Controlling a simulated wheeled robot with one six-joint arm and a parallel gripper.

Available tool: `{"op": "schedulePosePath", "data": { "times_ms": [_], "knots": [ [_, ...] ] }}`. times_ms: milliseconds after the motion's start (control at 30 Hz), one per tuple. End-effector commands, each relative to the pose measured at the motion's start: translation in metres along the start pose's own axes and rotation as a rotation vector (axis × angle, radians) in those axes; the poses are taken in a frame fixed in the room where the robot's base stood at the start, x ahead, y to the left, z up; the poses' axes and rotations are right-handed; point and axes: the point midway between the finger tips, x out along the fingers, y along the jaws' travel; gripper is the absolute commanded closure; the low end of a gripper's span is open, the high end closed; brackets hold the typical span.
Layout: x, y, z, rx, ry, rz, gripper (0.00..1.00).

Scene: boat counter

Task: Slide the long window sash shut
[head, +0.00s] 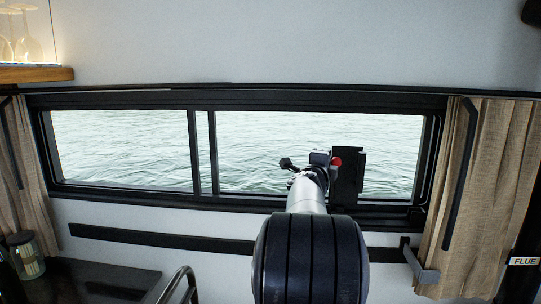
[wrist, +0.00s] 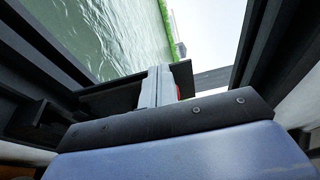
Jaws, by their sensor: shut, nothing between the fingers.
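The long window (head: 120,97) has a black frame and runs across the wall in the head view, with water behind it. Two dark upright bars, the left (head: 193,150) and the right (head: 212,150), stand close together left of its middle, with a narrow bright strip between. I cannot tell which edge belongs to the sliding sash. My gripper (head: 320,158) is in front of the window's right part. In the wrist view its fingers (wrist: 158,85) are together and empty. A dark upright plate (head: 347,178) with a red spot is beside it; whether they touch is unclear.
Curtains hang at the left (head: 20,160) and right (head: 485,190) of the window. A black rail (head: 160,238) runs below it, with a grey bracket (head: 422,268) at its right. A jar (head: 27,255) stands on the dark counter at lower left; glasses (head: 22,38) stand on a shelf above.

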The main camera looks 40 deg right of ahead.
Motion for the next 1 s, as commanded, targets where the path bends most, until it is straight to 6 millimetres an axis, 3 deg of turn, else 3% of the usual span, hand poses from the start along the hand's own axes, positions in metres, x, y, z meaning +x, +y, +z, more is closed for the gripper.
{"op": "schedulePosePath", "data": {
  "times_ms": [200,633,1000],
  "knots": [
    [0.003,0.000,-0.013,0.001,0.005,-0.001,1.00],
    [0.004,0.000,-0.017,0.000,0.004,-0.001,1.00],
    [0.012,0.001,-0.041,0.000,0.005,-0.001,1.00]
  ]
}}
